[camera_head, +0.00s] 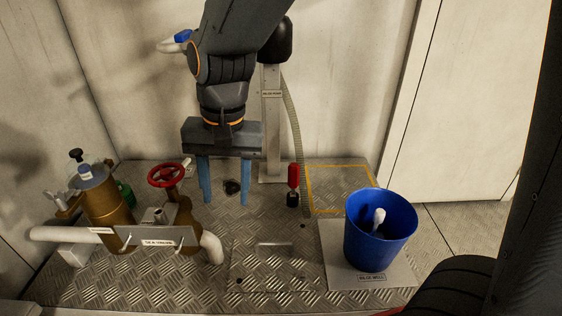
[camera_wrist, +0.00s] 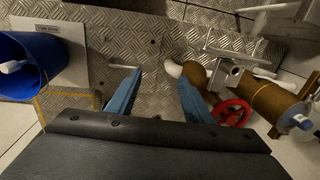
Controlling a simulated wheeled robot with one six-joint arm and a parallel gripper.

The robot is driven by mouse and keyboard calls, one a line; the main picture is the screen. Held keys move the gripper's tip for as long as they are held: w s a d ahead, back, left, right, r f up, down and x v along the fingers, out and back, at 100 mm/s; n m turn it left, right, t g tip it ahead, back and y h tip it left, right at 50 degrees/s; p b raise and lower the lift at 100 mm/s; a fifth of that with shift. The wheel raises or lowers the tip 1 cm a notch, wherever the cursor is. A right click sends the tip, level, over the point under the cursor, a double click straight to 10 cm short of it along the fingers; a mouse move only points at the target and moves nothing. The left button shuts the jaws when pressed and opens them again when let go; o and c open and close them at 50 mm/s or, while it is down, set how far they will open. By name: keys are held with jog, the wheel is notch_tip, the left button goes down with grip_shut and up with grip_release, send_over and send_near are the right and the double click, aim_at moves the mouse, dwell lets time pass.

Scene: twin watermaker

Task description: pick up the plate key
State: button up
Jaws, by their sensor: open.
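My gripper (camera_head: 224,201) is open, with its two blue fingers pointing down over the checkered metal floor. Nothing shows between the fingers in the wrist view (camera_wrist: 159,78). A short pale metal bar (camera_head: 275,243) lies or stands at the middle of a floor plate (camera_head: 258,268); it may be the plate key, but I cannot tell for sure. In the head view it is to the right of and nearer than my fingers. In the wrist view the bar (camera_wrist: 122,67) shows just left of the left fingertip, apart from it as far as I can see.
A blue bucket (camera_head: 378,235) with a white object inside stands at right on a pale plate. Brass pipework (camera_head: 110,205) with a red handwheel (camera_head: 166,175) is at left. A red-handled item (camera_head: 293,176) stands by the hose and post. A yellow outlined area (camera_head: 338,186) is bare.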

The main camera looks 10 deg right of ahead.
jog(key=w+d+f+m+p, duration=0.1)
jog(key=w+d+m+p, duration=0.15)
jog(key=w+m, duration=0.4)
jog(key=m+h+p, duration=0.1)
jog(key=m+p, duration=0.4)
jog(key=m, duration=0.6)
send_over(293, 179)
jog(key=w+d, duration=0.1)
jog(key=w, duration=0.1)
jog(key=f, duration=1)
jog(key=shift+s+f, duration=0.25)
jog(key=shift+w+d+f+m, duration=0.1)
jog(key=shift+d+f+m, duration=0.1)
jog(key=shift+d+m, duration=0.05)
jog(key=shift+f+b, duration=0.4)
jog(key=shift+f, duration=0.5)
jog(key=shift+a+f+b, duration=0.25)
jog(key=shift+f+b, duration=0.3)
jog(key=shift+f, duration=1)
jog(key=shift+a+f+b, duration=0.2)
jog(key=shift+f+b, duration=0.35)
jog(key=shift+f, duration=1)
jog(key=shift+c, duration=0.4)
jog(key=shift+r, duration=0.1)
jog(key=c, duration=1)
